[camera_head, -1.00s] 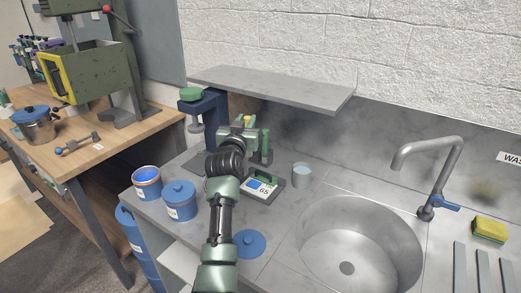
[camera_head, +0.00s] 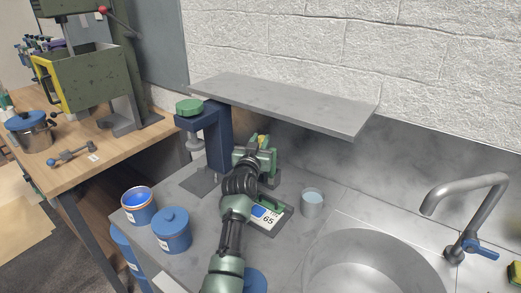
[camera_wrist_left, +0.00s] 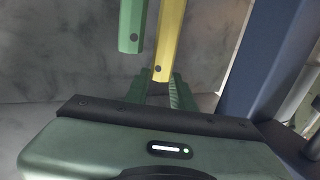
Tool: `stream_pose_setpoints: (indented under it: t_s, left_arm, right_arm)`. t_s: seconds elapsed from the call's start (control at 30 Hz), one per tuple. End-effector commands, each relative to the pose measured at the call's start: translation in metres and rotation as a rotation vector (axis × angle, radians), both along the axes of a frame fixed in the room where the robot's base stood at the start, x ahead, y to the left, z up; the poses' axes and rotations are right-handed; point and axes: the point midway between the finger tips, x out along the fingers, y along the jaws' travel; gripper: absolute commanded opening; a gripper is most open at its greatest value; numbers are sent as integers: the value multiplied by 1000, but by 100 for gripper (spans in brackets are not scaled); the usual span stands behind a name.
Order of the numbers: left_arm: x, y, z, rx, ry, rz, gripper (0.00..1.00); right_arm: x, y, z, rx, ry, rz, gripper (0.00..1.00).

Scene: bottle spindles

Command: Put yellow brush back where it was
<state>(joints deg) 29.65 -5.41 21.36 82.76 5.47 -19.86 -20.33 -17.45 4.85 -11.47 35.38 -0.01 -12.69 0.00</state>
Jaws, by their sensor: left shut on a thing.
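My left gripper (camera_head: 258,152) is below the grey shelf, just right of the blue clamp-like stand. In the left wrist view the gripper (camera_wrist_left: 160,88) is shut on the yellow brush (camera_wrist_left: 171,35), whose flat handle rises from between the green fingers. A small yellow part of the brush (camera_head: 263,139) shows in the head view. A green handle (camera_wrist_left: 132,25) with a hole near its lower end is just left of the yellow one, apart from it. The brush's bristle end is out of view. My right gripper is not in view.
The grey shelf (camera_head: 285,100) overhangs the counter. The blue stand (camera_head: 217,140) with a green knob is close on the left. A scale-like device (camera_head: 268,217), a cup (camera_head: 312,203), blue pots (camera_head: 172,232) and a sink (camera_head: 365,268) are nearby.

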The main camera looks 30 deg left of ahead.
Motion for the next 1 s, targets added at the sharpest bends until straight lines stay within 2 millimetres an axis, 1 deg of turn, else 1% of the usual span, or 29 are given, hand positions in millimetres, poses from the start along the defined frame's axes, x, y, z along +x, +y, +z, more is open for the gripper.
stream_pose_setpoints:
  t_s: [0.03, 0.1, 0.2, 0.47, 0.6, 0.63, 0.9, 1.0]
  left_arm:
    - [-1, 0, -9, 0, 4, 0, 0]
    - [0, 0, -20, 0, 4, -1, 0]
    - [0, 0, -29, -1, 2, -1, 0]
    - [0, 0, -31, -1, 0, 0, 0]
    - [0, 0, -35, -1, 1, 0, 0]
    - [0, 0, -34, -1, 1, 0, 32]
    - [0, 0, -34, -1, 1, 0, 33]
    - [0, 0, -30, -1, 0, 0, 33]
  right_arm:
    - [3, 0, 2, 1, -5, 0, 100]
    - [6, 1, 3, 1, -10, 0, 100]
    - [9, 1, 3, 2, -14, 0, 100]
    - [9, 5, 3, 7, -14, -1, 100]
    - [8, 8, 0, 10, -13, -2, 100]
    - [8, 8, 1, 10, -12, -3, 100]
    - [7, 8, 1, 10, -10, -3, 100]
    - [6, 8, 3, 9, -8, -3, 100]
